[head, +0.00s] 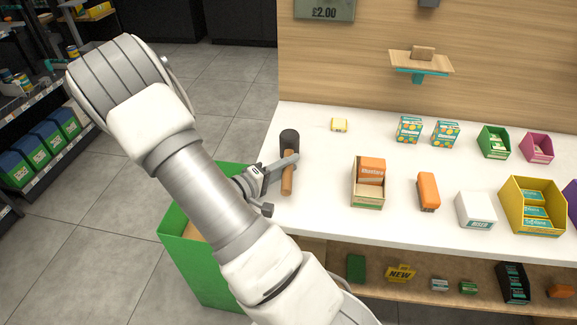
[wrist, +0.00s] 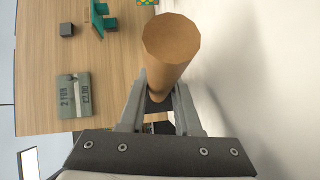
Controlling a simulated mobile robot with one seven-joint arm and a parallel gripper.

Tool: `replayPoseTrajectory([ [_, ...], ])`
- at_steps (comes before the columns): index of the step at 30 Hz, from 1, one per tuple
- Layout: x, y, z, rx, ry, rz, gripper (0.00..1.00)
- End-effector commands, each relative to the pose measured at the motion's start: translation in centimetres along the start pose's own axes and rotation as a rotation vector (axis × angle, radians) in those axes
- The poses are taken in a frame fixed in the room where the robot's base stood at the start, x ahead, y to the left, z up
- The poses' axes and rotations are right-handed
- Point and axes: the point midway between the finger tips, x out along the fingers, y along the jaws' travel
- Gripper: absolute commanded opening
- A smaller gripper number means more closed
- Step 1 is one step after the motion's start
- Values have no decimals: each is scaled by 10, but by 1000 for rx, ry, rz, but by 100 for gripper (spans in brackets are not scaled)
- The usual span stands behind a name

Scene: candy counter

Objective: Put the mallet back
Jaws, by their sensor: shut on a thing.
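The mallet has a dark cylindrical head (head: 289,139) and a tan wooden handle (head: 287,183). It is at the left end of the white counter in the head view, its head toward the back wall. My gripper (head: 284,165) is shut on the handle just below the head. In the wrist view the round handle end (wrist: 184,38) points toward the camera between the fingers of my gripper (wrist: 160,100), and the dark head is mostly hidden behind. I cannot tell whether the mallet touches the counter.
A wooden wall shelf on a teal bracket (head: 417,76) holds a small wooden block. An open box with an orange pack (head: 371,171) and several cartons stand farther right. A green bin (head: 185,260) stands below the counter's left end.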

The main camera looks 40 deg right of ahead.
Motion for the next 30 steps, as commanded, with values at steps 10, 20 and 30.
replayPoseTrajectory([
  [10, 0, 0, 0, 1, 0, 2, 0],
  [20, 1, -5, 1, 1, 0, 2, 0],
  [30, 2, -9, 2, 1, 0, 2, 36],
])
